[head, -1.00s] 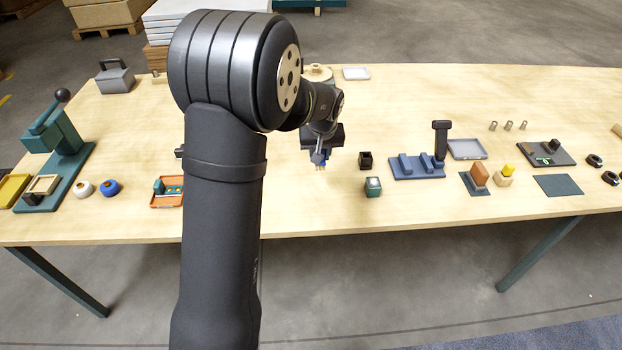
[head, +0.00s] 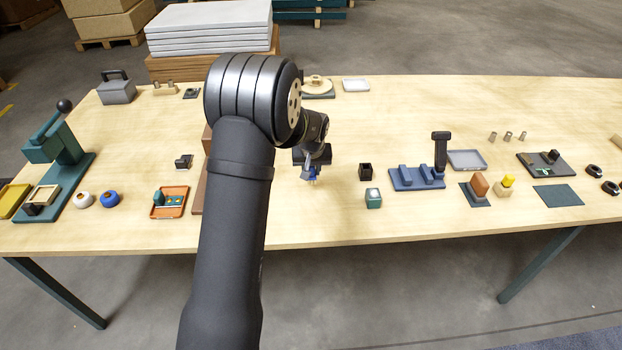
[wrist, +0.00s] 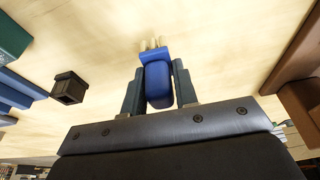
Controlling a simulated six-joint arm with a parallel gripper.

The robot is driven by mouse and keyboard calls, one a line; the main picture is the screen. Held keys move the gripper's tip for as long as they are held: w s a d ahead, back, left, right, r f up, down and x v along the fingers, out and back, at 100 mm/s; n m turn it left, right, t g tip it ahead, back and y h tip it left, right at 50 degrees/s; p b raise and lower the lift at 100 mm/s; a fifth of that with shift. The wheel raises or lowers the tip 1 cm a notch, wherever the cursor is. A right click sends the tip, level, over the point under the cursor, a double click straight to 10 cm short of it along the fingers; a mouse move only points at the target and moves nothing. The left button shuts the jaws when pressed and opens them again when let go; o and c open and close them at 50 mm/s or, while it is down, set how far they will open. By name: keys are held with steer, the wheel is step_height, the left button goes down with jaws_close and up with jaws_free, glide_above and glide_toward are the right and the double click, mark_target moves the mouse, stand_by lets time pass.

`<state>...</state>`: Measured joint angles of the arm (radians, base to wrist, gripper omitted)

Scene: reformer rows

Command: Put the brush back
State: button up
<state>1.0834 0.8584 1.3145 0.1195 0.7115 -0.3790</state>
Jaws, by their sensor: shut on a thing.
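My gripper (head: 312,172) is shut on a blue brush (wrist: 157,82) and holds it above the table. In the wrist view the blue handle sits between the two fingers, and pale bristle tufts (wrist: 152,44) point away from my gripper. In the head view the brush shows small and blue at the fingertips. A dark, square, open-topped holder (head: 365,172) stands on the table just right of my gripper. It also shows in the wrist view (wrist: 69,88), left of the brush and apart from it.
A green block (head: 373,198) stands in front of the dark holder. A blue fixture (head: 416,178) with a dark upright post is further right. An orange tray (head: 171,202) lies left of my arm, with a brown box (wrist: 303,100) closer to it. Table between is clear.

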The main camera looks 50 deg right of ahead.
mark_target(311, 178)
steer(key=shift+f, duration=2)
steer(key=o, duration=1)
steer(key=shift+f, duration=0.15)
steer(key=v, duration=1.2)
